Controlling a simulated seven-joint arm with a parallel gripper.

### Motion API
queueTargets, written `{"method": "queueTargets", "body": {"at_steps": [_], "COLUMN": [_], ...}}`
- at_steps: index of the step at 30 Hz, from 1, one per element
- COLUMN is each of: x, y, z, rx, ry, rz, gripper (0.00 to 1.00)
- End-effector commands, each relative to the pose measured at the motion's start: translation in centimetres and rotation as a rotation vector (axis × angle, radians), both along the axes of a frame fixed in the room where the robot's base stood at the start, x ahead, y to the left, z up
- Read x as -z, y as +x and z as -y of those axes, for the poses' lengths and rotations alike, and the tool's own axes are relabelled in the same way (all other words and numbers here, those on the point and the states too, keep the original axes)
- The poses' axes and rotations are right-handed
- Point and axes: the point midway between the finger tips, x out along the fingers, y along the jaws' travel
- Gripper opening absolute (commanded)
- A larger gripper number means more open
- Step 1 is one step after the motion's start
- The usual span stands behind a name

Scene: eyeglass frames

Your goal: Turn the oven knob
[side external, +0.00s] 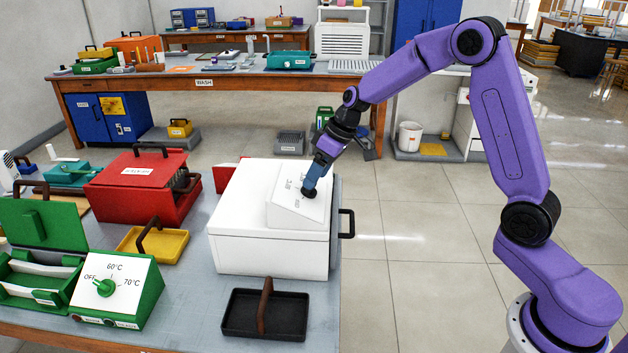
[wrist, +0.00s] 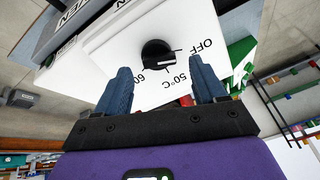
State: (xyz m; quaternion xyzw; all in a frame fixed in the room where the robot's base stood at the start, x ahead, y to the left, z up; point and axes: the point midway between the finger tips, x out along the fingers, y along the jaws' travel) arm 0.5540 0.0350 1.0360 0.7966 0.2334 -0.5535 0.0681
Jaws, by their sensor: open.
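The white oven (side external: 265,250) stands on the grey bench, with a sloped control panel (side external: 283,212) on its top. In the wrist view a round black knob (wrist: 158,54) with a white pointer mark sits on that white panel (wrist: 120,50), with OFF, 50°C and 60 printed around it. My gripper (side external: 310,190) is at the panel, close to the knob, which is mostly hidden in the side view. In the wrist view the two blue fingers of my gripper (wrist: 160,85) are apart, with the knob beyond and between them. Nothing is held.
A green box with a green dial (side external: 105,287) stands at the front left. A black tray (side external: 240,325) with a brown handle lies in front of the oven. A red case (side external: 140,200) and a yellow tray (side external: 165,247) are to the left. The oven has a black side handle (side external: 347,223).

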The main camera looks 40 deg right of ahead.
Motion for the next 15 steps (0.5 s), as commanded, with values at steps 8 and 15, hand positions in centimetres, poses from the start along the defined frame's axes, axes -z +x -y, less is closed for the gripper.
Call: {"method": "queueTargets", "body": {"at_steps": [8,15], "x": [2.1,2.3], "y": [0.7,0.7], "z": [-0.7,-0.7], "rx": [0.0,0.0], "ry": [0.0,0.0], "rz": [0.0,0.001], "gripper": [0.7,0.7]}}
